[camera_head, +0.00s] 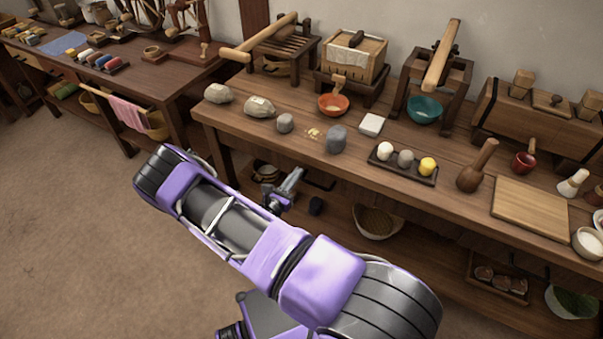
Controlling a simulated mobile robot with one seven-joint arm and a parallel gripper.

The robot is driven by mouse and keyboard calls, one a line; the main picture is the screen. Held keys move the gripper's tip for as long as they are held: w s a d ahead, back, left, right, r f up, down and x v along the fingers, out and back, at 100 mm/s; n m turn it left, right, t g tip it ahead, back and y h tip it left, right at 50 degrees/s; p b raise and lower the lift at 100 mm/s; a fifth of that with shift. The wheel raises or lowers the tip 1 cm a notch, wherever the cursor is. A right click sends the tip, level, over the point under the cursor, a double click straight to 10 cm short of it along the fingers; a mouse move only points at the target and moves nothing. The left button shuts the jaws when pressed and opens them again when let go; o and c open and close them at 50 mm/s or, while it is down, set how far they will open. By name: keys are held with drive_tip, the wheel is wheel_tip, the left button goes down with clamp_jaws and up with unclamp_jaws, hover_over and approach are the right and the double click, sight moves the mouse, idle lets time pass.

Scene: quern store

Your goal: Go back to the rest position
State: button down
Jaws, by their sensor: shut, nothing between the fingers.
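My gripper (293,180) shows small and grey beyond my purple arm, near the front edge of the long wooden bench (345,172). It is in front of the bench, apart from the things on the bench top. Its fingers are shut with nothing between them. My arm is bent across the lower middle of the view and hides part of the floor and the bench's lower shelf.
Along the bench stand grey stones (336,139), an orange bowl (333,104), a teal bowl (424,109), a dark tray (381,168) with three balls, a wooden mallet (477,168) and a board (529,208). Another table (160,72) stands at left. The floor (70,200) at left is clear.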

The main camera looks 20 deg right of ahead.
drive_tip(key=v, duration=1)
drive_tip(key=shift+p, duration=0.4)
